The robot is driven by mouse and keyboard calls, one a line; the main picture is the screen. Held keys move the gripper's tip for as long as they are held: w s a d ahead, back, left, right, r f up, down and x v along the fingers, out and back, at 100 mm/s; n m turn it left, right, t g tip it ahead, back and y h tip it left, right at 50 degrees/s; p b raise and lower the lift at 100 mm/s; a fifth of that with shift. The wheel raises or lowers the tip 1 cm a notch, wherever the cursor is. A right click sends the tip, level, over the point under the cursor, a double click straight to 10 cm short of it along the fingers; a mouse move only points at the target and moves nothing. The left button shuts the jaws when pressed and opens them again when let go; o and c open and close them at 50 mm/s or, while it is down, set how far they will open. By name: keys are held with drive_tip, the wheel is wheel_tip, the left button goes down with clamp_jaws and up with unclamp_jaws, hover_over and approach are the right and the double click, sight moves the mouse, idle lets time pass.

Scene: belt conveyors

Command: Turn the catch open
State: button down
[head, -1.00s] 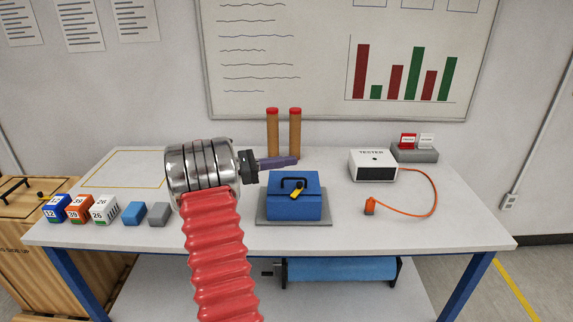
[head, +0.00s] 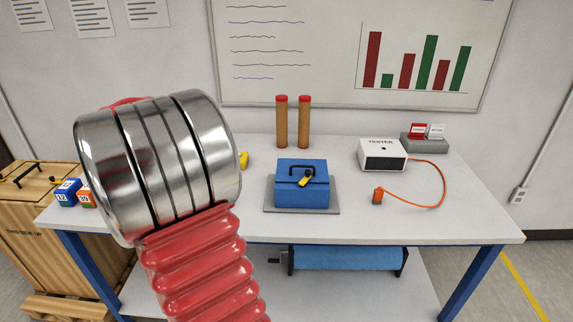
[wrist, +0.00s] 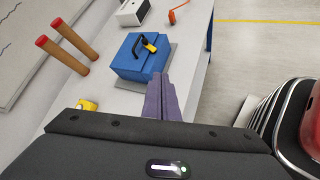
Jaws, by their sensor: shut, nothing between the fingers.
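A blue box (head: 301,196) with a black handle on its lid stands on a grey plate (head: 331,209) on the table. The yellow catch (head: 304,181) sits tilted on its front, near the lid edge; it also shows in the wrist view (wrist: 150,43). In the wrist view my gripper (wrist: 160,80) has its purple fingers together with nothing between them. The fingers point toward the box, which lies beyond the tips, and look apart from it. In the head view my arm's metal wrist hides the gripper.
Two red-topped brown cylinders (head: 281,122) stand behind the box. A white tester (head: 383,154) with an orange cable is to the right. A yellow item (wrist: 86,104) lies left of the box. Numbered cubes (head: 68,191) sit at the table's left end, partly hidden.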

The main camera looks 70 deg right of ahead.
drive_tip(key=a+f+m+t+y, duration=0.1)
drive_tip(key=a+t+y, duration=0.3)
drive_tip(key=a, duration=1.8)
drive_tip(key=a+f+m+t+y, duration=0.1)
drive_tip(key=a+t+y, duration=0.3)
drive_tip(key=a, duration=1.8)
drive_tip(key=w+m+t, duration=0.1)
drive_tip(key=t, duration=0.4)
drive_tip(key=shift+a+m, duration=0.4)
drive_tip(key=shift+f, duration=0.1)
